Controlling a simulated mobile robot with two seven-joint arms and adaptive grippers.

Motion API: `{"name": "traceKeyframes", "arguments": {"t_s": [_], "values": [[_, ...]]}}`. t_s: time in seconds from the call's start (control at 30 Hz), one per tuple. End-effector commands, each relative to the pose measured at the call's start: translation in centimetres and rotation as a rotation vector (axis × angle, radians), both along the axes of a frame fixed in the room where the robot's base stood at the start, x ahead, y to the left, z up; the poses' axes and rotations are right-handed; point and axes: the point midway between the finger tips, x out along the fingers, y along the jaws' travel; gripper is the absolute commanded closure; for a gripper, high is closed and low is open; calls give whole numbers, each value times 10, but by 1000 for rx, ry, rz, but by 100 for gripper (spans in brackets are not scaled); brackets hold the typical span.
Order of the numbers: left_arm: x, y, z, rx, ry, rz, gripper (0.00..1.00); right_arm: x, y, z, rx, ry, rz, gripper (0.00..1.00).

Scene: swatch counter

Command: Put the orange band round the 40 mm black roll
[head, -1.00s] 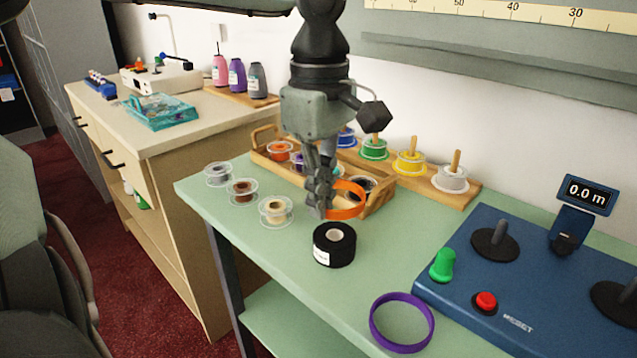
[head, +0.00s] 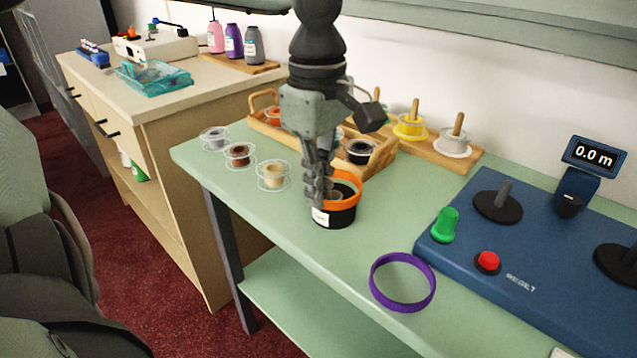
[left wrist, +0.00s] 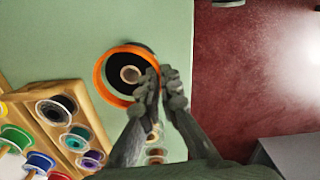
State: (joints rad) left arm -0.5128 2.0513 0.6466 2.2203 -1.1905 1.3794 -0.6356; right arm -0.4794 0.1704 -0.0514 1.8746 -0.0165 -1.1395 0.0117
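The black roll (head: 338,219), with a white label, stands upright on the green table; its pale core shows in the left wrist view (left wrist: 130,74). The orange band (head: 349,202) is at the top of the roll; it also shows in the left wrist view (left wrist: 98,82). Seen from above, the band surrounds the core, but some black shows outside its upper right edge. I cannot tell whether it touches the roll. My left gripper (head: 318,196) is shut on the band's near-left side; its fingers show in the wrist view (left wrist: 162,90). My right gripper is not in view.
A purple band (head: 403,282) lies at the table's front edge. A blue device (head: 520,255) with knobs stands to the right. Behind the roll are a wooden tray (head: 383,158) and several pegged spools. Clear spools (head: 273,176) stand to the left.

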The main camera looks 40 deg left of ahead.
Motion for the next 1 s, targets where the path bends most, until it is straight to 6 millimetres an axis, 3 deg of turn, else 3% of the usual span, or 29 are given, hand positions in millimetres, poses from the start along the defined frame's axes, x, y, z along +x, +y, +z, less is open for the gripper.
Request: {"name": "traceKeyframes", "arguments": {"t_s": [1.0], "values": [[0, 0, -4, 0, 0, 1, 100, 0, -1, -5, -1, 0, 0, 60]]}}
